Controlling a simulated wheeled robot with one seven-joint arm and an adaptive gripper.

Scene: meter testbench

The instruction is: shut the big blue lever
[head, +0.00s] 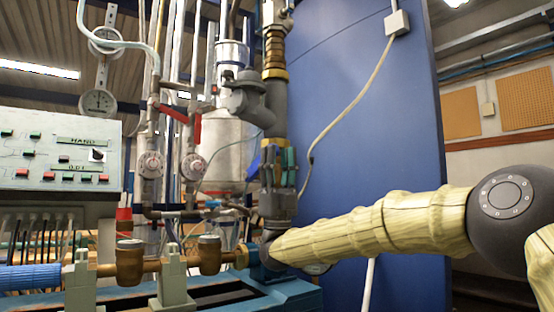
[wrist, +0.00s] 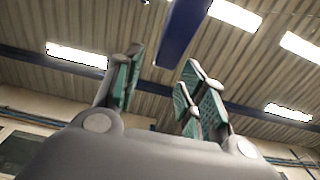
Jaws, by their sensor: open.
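My gripper (head: 277,156) points upward in the middle of the head view, just below the grey pipe body and in front of the blue tank. Its green-padded fingers are open, with a clear gap between them in the wrist view (wrist: 158,78). A small patch of blue, possibly the big blue lever (head: 270,143), shows right at the fingertips in the head view; most of it is hidden by the fingers. I cannot tell whether they touch it. In the wrist view a dark blue bar (wrist: 184,30) runs beyond the fingers; I cannot tell whether it is the lever or a ceiling beam.
A grey vertical pipe with a brass fitting (head: 275,55) rises above my gripper. The large blue tank (head: 375,130) stands behind my arm. Red levers (head: 173,113) and a control panel (head: 60,155) are left. Brass valves (head: 129,262) line the low bench pipe.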

